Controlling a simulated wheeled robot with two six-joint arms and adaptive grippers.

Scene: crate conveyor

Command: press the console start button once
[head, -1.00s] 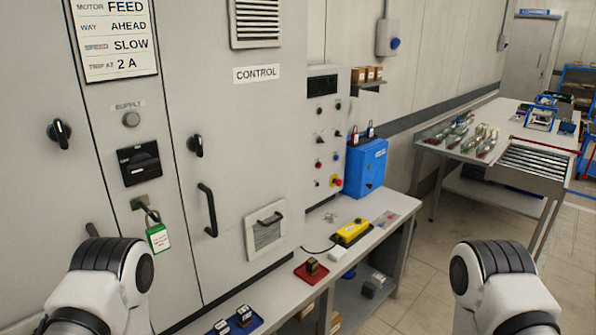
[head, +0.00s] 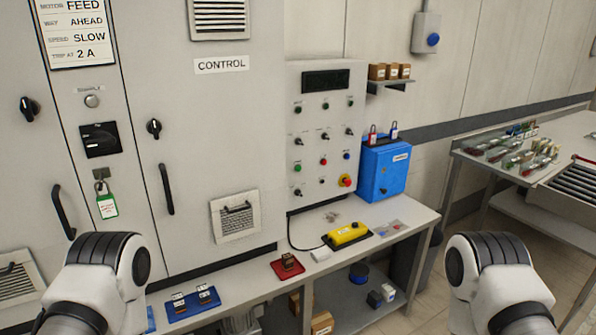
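The grey console panel (head: 343,133) stands upright behind the bench, right of the large control cabinet (head: 205,110). It has a dark display (head: 326,80) at the top and rows of small switches and buttons below. A green button (head: 297,168) is at its lower left, a red button (head: 323,161) in the middle, and a red knob on yellow (head: 345,181) at lower right. The button labels are too small to read. Only my white and black arm links show at the lower left and lower right. Neither gripper is in view, and nothing of mine touches the panel.
The bench (head: 405,215) below the console holds a yellow pendant (head: 347,235), a red tray (head: 287,271) and a blue tray (head: 193,305). A blue box (head: 383,172) with padlocks sits beside the panel. A roller table (head: 578,180) stands at right.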

